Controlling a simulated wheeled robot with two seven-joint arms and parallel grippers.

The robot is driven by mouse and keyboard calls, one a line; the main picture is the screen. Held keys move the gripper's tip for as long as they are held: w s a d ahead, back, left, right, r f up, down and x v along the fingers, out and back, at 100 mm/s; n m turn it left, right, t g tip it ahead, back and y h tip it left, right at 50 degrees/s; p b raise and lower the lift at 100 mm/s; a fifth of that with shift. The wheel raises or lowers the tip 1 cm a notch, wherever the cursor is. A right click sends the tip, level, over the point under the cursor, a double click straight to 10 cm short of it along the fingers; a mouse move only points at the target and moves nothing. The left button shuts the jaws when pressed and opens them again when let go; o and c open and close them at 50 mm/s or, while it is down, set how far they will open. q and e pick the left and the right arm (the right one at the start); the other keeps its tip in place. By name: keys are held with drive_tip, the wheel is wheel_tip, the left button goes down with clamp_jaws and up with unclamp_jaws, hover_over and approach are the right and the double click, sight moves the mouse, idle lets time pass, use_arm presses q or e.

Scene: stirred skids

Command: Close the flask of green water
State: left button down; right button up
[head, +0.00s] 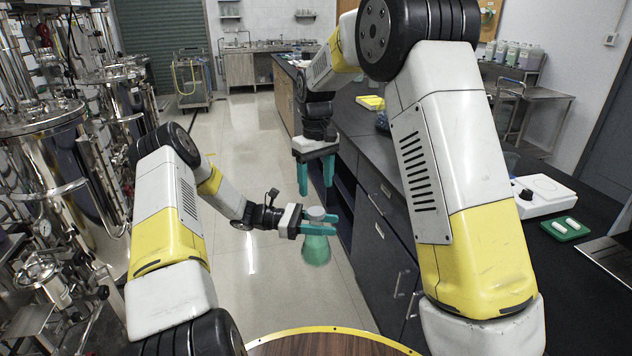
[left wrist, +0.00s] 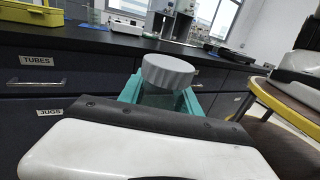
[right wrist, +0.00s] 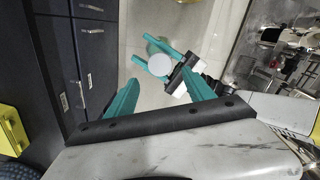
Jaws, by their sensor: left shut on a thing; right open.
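The flask (head: 316,250) has green liquid in its wide lower part. It is held upright in the air over the aisle floor. My left gripper (head: 320,223) is shut around its neck. A grey ribbed cap (left wrist: 168,72) sits on top of the neck, which shows below it in the left wrist view. I cannot tell whether the cap is tight. My right gripper (head: 316,186) is open and empty, pointing down above the flask, apart from it. In the right wrist view the cap (right wrist: 159,65) appears as a pale disc between the right fingers.
A dark counter (head: 585,265) with drawers runs along the right; it carries a green tray (head: 566,229) with white pieces and a white device (head: 543,190). Steel tanks (head: 60,150) stand at the left. The floor (head: 245,150) between is clear.

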sight(316, 210)
idle(0.3)
drive_tip(key=shift+f, duration=4)
clamp_jaws()
drive_tip(key=shift+o, duration=0.8)
unclamp_jaws()
wheel_tip(316, 210, up, 12)
